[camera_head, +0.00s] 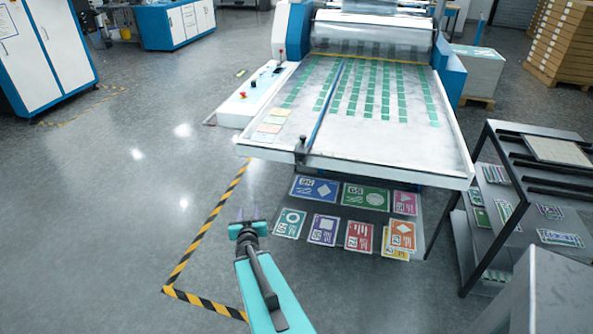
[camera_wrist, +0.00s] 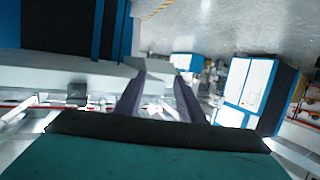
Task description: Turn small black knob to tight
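A small black knob (camera_head: 300,146) sits on a dark clamp at the near end of the blue guide bar (camera_head: 326,107), on the front edge of the laminator's white feed table (camera_head: 392,157). Its turn position is too small to read. My gripper (camera_head: 247,213) is in front of the table, lower left of the knob and apart from it. In the wrist view, the two fingers of my gripper (camera_wrist: 158,92) stand apart with nothing between them. A small dark block (camera_wrist: 76,93) shows left of the fingers; I cannot tell whether it is the knob.
A control panel (camera_head: 256,92) with a red button lies along the table's left side. Printed cards (camera_head: 323,229) lie on a shelf under the front edge. A dark rack (camera_head: 497,235) stands at right. The floor (camera_head: 120,200) at left is clear.

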